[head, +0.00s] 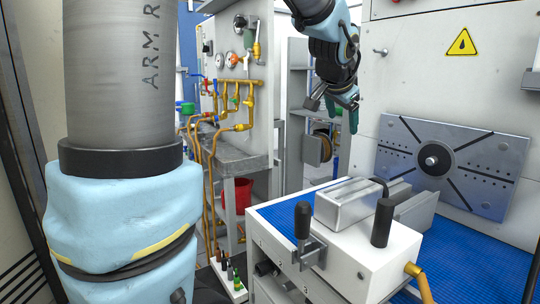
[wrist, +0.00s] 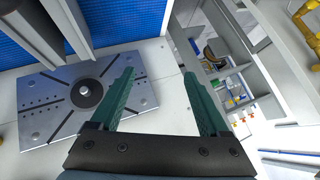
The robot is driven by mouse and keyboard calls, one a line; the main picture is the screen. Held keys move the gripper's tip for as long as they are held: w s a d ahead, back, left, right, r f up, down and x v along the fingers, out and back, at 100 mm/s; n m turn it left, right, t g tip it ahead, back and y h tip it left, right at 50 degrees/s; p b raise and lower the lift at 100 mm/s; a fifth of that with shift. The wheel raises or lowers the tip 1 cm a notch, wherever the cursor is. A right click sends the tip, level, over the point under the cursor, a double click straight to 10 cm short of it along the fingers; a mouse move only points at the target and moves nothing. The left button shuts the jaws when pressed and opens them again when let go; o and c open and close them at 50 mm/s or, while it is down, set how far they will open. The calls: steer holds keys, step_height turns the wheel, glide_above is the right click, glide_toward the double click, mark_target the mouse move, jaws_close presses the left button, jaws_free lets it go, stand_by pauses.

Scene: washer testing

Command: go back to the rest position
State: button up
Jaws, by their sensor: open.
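My gripper (head: 345,108) hangs in the air at the upper right of the head view, above and behind the white machine. In the wrist view my gripper (wrist: 163,92) shows two green fingers spread apart. Nothing is between the fingers, and they touch nothing that I can see. In the head view my arm comes down from the top edge to the gripper.
A white machine (head: 365,262) with black handles stands on a bench with a blue mat (head: 460,262). A grey slotted plate (head: 478,150) is on the right wall. Brass pipes (head: 240,84) and a red bucket (head: 240,193) are left of centre. Shelves (wrist: 225,65) show in the wrist view.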

steer(key=s+a+f+n+g+y+p, duration=0.1)
steer(key=s+a+f+n+g, duration=0.15)
steer(key=a+f, duration=0.45)
steer(key=s+a+f+n+g+y+p, duration=0.1)
steer(key=s+a+f+n+y, duration=0.15)
steer(key=a+f, duration=0.4)
steer(key=s+a+f+n+g, duration=0.1)
steer(key=s+a+f+n, duration=0.1)
steer(key=s+a, duration=0.3)
steer(key=s+a+f+n+g+p, duration=0.1)
steer(key=s+a+f+n+g, duration=0.1)
steer(key=s+a, duration=0.3)
steer(key=shift+s+a+f+n, duration=0.25)
steer(key=shift+a+f+n, duration=0.3)
steer(key=shift+f+n, duration=0.3)
steer(key=shift+r, duration=0.1)
